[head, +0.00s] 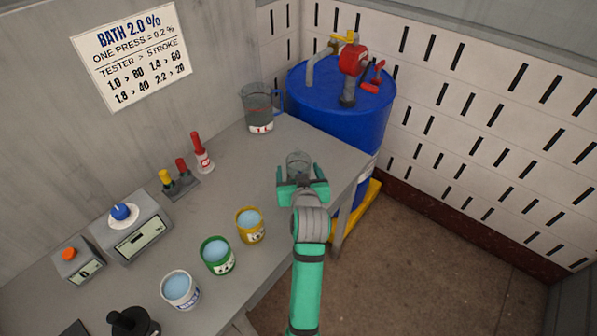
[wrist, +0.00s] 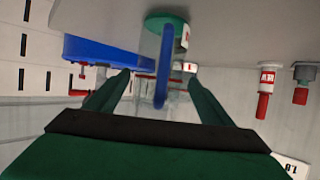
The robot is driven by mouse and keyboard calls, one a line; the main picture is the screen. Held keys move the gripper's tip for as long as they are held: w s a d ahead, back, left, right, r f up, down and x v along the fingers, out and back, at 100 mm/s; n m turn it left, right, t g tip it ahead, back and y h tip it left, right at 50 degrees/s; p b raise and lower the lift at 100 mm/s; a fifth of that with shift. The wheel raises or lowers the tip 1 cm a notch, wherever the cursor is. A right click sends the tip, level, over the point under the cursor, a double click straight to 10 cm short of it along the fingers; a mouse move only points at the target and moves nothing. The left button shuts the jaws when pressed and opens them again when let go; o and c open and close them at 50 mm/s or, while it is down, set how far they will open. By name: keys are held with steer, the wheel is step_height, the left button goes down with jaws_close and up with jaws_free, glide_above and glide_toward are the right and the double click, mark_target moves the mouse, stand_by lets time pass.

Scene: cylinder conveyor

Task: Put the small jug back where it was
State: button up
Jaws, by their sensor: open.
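The small jug (head: 299,160) is clear and stands on the grey bench near its right end. In the wrist view, which looks upside down, the small jug (wrist: 146,50) shows a blue handle (wrist: 163,75) toward me and green at its base. My gripper (head: 303,177) is at the near side of the small jug and partly hides it. In the wrist view my gripper's fingers (wrist: 158,85) are apart, with the blue handle between them. I see no finger closed on it. Contact with the jug cannot be told.
A larger jug (head: 258,108) with a blue handle stands behind at the wall. A blue drum (head: 335,105) with a red pump is beyond the bench's right end. Yellow (head: 250,226), green (head: 217,256) and white (head: 180,290) cups stand to the left. Bench between is clear.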

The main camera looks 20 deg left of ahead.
steer(key=v, duration=1.2)
steer(key=s+d+f+m+t+h, duration=0.1)
steer(key=s+d+f+m+h, duration=0.1)
steer(key=s+d+f, duration=0.4)
steer(key=s+d+f+m+t+h, duration=0.1)
steer(key=s+d+f+m, duration=0.1)
steer(key=s+d+f, duration=0.4)
steer(key=s+d+f+h, duration=0.1)
steer(key=s, duration=1)
steer(key=s+d+m+t+h, duration=0.1)
steer(key=s, duration=1)
steer(key=shift+d+f+h, duration=0.3)
steer(key=shift+d+f, duration=0.05)
steer(key=shift+f, duration=0.05)
steer(key=shift+s, duration=0.1)
